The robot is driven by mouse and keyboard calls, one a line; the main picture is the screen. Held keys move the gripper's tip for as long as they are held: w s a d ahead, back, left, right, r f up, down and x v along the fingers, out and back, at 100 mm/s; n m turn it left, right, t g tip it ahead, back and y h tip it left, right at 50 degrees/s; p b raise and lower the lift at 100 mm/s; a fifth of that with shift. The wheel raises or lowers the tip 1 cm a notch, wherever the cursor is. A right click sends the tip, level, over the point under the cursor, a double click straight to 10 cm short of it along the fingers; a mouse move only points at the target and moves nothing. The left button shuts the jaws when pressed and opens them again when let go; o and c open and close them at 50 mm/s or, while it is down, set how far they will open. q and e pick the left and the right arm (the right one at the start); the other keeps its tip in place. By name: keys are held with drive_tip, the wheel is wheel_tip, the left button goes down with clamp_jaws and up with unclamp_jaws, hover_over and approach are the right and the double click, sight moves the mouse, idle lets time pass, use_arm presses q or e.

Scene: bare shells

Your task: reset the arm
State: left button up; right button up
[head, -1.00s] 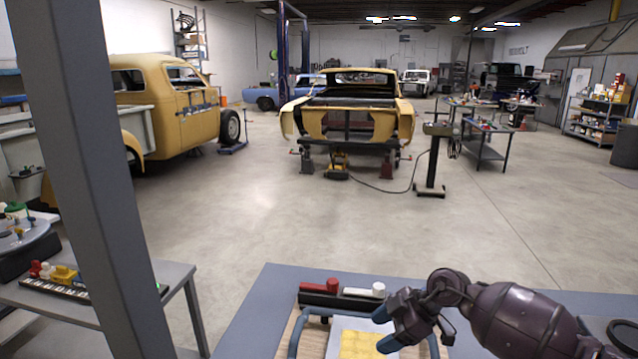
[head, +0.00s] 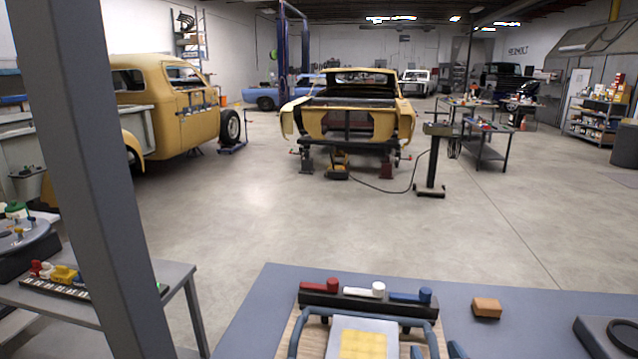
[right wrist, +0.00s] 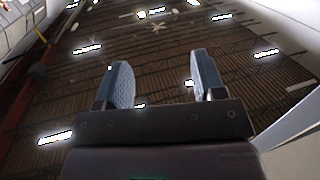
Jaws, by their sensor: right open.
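My right gripper (head: 437,351) shows only as two blue fingertips at the bottom edge of the head view, beside the tray's right handle. In the right wrist view the same gripper (right wrist: 164,80) has its two fingers wide apart with nothing between them. It points up at the dark ceiling and its lights. The rest of the right arm is out of the head view. My left gripper is in neither current view.
The blue-grey table (head: 255,310) holds a framed tray with a yellow pad (head: 362,346), a dark rack (head: 350,302) with red, white and blue pieces, an orange-brown block (head: 487,307) and a dark box (head: 592,338). A grey post (head: 85,170) stands at left.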

drive_tip(key=s+d+f+g+h, duration=0.15)
drive_tip(key=s+f+g, duration=0.3)
drive_tip(key=s, duration=0.45)
drive_tip(key=s+d+f+m+g, duration=0.1)
drive_tip(key=s+d+f+g, duration=0.2)
drive_tip(key=s+g, duration=0.35)
drive_tip(key=s+d+f+g+h, duration=0.1)
drive_tip(key=s+d+f+g, duration=0.2)
drive_tip(key=s, duration=0.8)
drive_tip(key=w+f+t+y, duration=0.1)
drive_tip(key=w+f+t, duration=0.7)
drive_tip(key=f, duration=0.2)
drive_tip(key=shift+a+f+n, duration=0.15)
drive_tip(key=shift+n, duration=0.25)
